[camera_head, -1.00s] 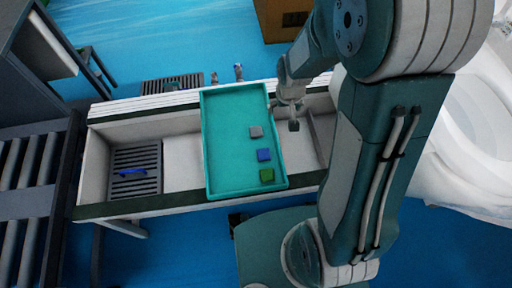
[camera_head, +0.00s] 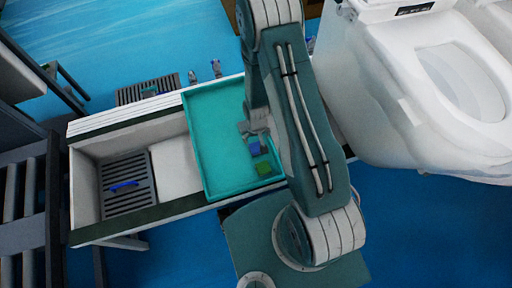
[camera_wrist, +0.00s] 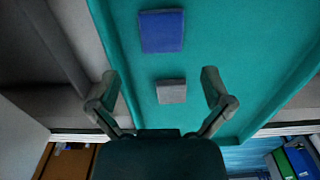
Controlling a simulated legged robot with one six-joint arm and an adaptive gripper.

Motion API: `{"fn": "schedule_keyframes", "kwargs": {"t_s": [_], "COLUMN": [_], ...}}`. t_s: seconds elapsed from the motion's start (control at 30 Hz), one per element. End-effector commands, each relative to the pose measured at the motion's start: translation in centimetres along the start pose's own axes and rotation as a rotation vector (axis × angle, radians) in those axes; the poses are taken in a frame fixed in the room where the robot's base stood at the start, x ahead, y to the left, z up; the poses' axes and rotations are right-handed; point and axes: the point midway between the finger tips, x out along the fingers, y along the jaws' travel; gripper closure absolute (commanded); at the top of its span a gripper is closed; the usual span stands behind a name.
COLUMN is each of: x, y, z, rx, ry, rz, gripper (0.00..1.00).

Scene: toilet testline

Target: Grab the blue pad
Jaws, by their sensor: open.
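The blue pad (camera_wrist: 161,31) lies flat on the teal tray (camera_wrist: 250,50), near the top of the wrist view. In the head view the blue pad (camera_head: 254,148) lies between a grey pad and a green pad (camera_head: 264,168). My gripper (camera_wrist: 160,84) is open and empty. In the wrist view its fingers stand either side of the grey pad (camera_wrist: 171,91), and the blue pad is beyond the fingertips. In the head view my gripper is over the tray near the pads and partly covers them. The height above the tray is hard to tell.
The tray (camera_head: 210,185) has a raised rim and rests across a long trough (camera_head: 88,195). A dark grate (camera_head: 128,200) with a blue object lies in the trough at left. White toilets (camera_head: 400,100) stand at right. My arm hides the tray's right side.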

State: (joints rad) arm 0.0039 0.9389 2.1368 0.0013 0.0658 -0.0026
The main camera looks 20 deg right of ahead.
Motion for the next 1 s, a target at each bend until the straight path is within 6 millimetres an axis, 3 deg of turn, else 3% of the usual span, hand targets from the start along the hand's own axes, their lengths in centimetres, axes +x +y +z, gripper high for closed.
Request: {"fn": "schedule_keyframes", "kwargs": {"t_s": [0.23, 0.5, 0.83, 0.9, 1.0], "x": [1.9, 5.6, 6.2, 6.1, 6.1], "y": [-0.1, -0.1, -0.1, -0.1, -0.1], "z": [0.3, 0.6, 0.5, 0.6, 0.6], "rx": [0.0, 0.0, 0.0, 0.0, 0.0], "ry": [-0.002, -0.002, 0.0, 0.0, 0.0], "rz": [0.0, -0.001, -0.002, -0.002, -0.002], "gripper": [0.0, 0.0, 0.0, 0.22, 0.4]}}
